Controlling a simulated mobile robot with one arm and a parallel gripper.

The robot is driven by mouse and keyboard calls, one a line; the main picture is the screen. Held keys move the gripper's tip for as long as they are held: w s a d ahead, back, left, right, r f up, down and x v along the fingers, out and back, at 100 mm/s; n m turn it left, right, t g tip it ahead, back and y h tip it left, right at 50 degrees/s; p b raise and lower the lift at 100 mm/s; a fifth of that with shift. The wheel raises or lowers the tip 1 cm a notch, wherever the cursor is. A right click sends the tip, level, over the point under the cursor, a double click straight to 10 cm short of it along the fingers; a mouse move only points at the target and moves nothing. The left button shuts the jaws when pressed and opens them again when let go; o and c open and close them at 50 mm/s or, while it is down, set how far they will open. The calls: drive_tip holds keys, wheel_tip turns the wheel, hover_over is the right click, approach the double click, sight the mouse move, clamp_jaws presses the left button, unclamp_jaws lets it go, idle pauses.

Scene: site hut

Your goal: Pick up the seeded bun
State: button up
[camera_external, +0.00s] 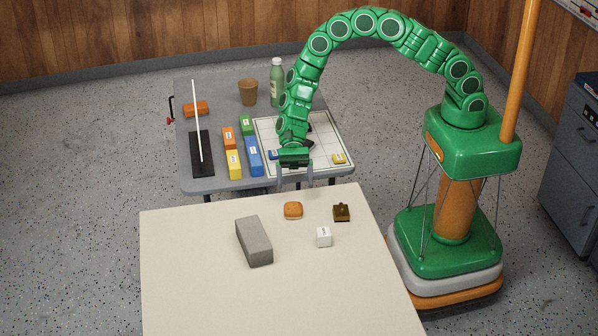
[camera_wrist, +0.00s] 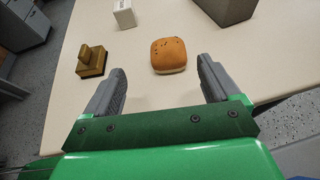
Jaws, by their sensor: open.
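The seeded bun (camera_external: 293,210) is a small golden-brown bun with dark specks on top. It sits on the cream table near its far edge. In the wrist view the bun (camera_wrist: 168,55) lies just beyond the fingertips, near the middle of the gap. My gripper (camera_external: 295,184) is open and empty above the table's far edge. In the wrist view its two grey fingers (camera_wrist: 164,75) are spread wide, with nothing between them. The gripper is apart from the bun.
On the cream table (camera_external: 190,290) are a grey block (camera_external: 254,240), a white cube (camera_external: 323,236) and a brown-gold stamp-like object (camera_external: 341,212). Behind it stands a grey table (camera_external: 190,95) with coloured boxes, a cup (camera_external: 248,92) and a green bottle (camera_external: 277,82). The cream table's front is clear.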

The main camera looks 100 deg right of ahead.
sight(293, 203)
drive_tip(key=shift+w+a+f, duration=0.15)
drive_tip(key=shift+w+f, duration=0.05)
drive_tip(key=shift+f, duration=0.15)
drive_tip(key=shift+x, duration=1.1)
drive_tip(key=shift+w+x, duration=0.2)
drive_tip(key=shift+x, duration=1.1)
drive_tip(key=shift+w+x, duration=0.2)
drive_tip(key=shift+x, duration=1.05)
drive_tip(key=shift+f, duration=0.15)
drive_tip(key=c, duration=1.1)
drive_tip(key=shift+o, duration=0.2)
